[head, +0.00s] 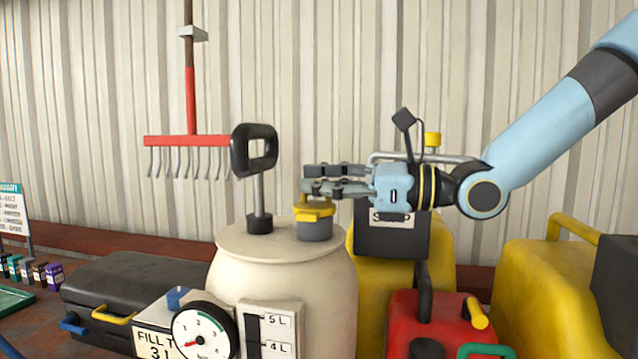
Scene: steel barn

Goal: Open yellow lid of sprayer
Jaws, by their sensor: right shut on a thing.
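The sprayer is a cream tank (285,275) with a black D-shaped pump handle (240,150) on its top. Its yellow lid (314,213) sits on a short dark grey neck (315,230), to the right of the pump handle. The lid looks level on the neck. My right gripper (318,183) reaches in from the right, with its fingers lying level at the top of the lid. It is shut on the lid's upper part, which the fingers partly hide. My left gripper is not in view.
A black case (130,285) lies to the left. Red (440,312) and yellow (545,285) cans crowd the right. A red rake (186,141) hangs on the wall behind.

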